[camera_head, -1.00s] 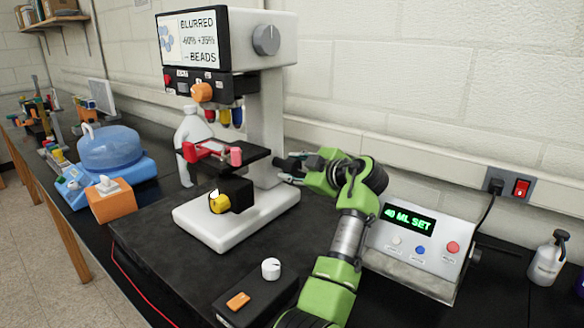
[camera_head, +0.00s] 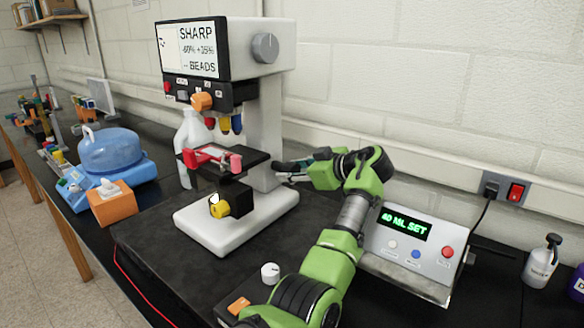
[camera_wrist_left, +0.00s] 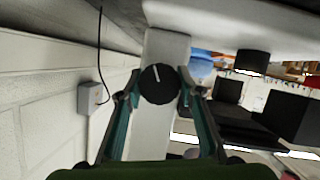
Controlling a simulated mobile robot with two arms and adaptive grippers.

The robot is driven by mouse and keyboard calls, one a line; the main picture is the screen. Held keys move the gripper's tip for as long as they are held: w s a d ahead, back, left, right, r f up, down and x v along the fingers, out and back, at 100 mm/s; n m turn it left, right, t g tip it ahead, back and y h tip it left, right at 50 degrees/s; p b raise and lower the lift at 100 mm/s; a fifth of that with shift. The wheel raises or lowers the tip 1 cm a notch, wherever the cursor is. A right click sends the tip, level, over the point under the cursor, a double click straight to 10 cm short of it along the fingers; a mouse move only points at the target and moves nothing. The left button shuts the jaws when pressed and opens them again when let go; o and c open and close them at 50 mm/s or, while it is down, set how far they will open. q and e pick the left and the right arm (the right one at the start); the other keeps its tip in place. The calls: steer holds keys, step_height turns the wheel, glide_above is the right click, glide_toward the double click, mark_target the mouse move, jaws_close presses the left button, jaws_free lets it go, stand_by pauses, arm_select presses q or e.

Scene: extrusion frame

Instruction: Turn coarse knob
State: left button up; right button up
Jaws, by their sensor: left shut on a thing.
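The coarse knob, a round black dial with a white line, shows in the left wrist view (camera_wrist_left: 159,84) on the side of the white microscope column. My left gripper (camera_wrist_left: 158,92) is shut on it, one fingertip on each side. In the head view my left gripper (camera_head: 284,169) reaches the column from the right, and the knob is hidden there. The white microscope (camera_head: 265,110) stands upright on the bench; its screen (camera_head: 193,48) reads SHARP and BEADS. A slide with red clips lies on its black stage (camera_head: 240,160). My right gripper is out of view.
A grey box with a green "40 ML SET" display (camera_head: 405,224) stands right of my arm, near a white bottle (camera_head: 541,262). The wall is close behind. A blue domed device (camera_head: 112,150) and an orange box (camera_head: 112,204) stand left.

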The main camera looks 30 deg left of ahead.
arm_select(q)
steer(key=shift+a+r+m+g+p, duration=0.1)
steer(key=shift+m+g+p, duration=0.2)
steer(key=shift+m+g, duration=0.3)
stand_by(0.3)
steer(key=o, duration=1.1)
steer(key=v, duration=1.2)
stand_by(0.4)
